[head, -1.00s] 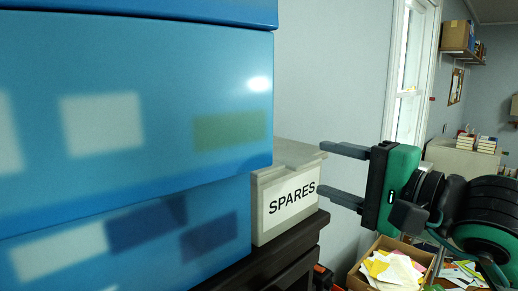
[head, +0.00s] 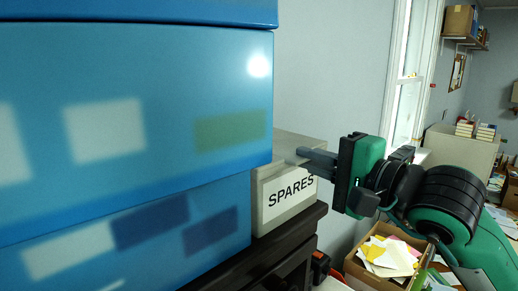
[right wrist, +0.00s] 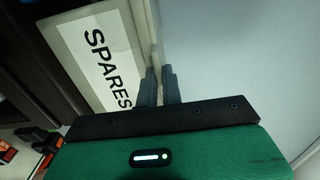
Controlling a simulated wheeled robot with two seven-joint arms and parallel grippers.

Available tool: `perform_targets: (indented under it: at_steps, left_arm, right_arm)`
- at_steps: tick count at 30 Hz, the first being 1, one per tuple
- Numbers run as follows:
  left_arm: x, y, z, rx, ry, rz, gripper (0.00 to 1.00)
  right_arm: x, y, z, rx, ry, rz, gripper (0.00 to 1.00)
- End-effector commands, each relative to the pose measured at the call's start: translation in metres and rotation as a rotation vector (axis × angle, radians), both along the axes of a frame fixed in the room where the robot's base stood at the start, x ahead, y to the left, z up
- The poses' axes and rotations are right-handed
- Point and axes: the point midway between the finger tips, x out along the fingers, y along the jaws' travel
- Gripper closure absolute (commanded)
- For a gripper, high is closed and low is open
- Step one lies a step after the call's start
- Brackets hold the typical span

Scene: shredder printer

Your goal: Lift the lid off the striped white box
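A whitish box (head: 266,216) with a black-on-white SPARES label stands on a dark cabinet, partly hidden behind the blue boxes. I see no stripes on its visible side. Its pale lid (head: 290,147) is on top. My right gripper (head: 305,162) is at the lid's right edge, its fingers close together. In the right wrist view the fingers (right wrist: 159,88) sit at the box's upper edge, beside the labelled side (right wrist: 103,60), with the thin lid edge running in between them. My left gripper is not in view.
Large blue boxes (head: 150,100) with white, green and dark patches fill the left foreground. The box stands on the dark cabinet (head: 280,248). A cardboard box of papers (head: 385,258) stands below right. A grey wall (head: 335,70) is behind.

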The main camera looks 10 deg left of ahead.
Motion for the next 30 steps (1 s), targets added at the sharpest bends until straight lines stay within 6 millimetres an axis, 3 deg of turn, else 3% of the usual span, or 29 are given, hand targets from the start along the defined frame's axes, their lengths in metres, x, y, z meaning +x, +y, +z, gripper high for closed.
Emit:
perform_targets:
  at_steps: [10, 30]
  left_arm:
    - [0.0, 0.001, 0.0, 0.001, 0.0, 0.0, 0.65]
    - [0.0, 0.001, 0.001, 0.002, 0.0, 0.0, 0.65]
  right_arm:
    - [0.0, 0.0, 0.003, 0.0, -0.001, 0.0, 1.0]
    - [0.0, 0.0, 0.03, 0.0, -0.001, -0.001, 1.0]
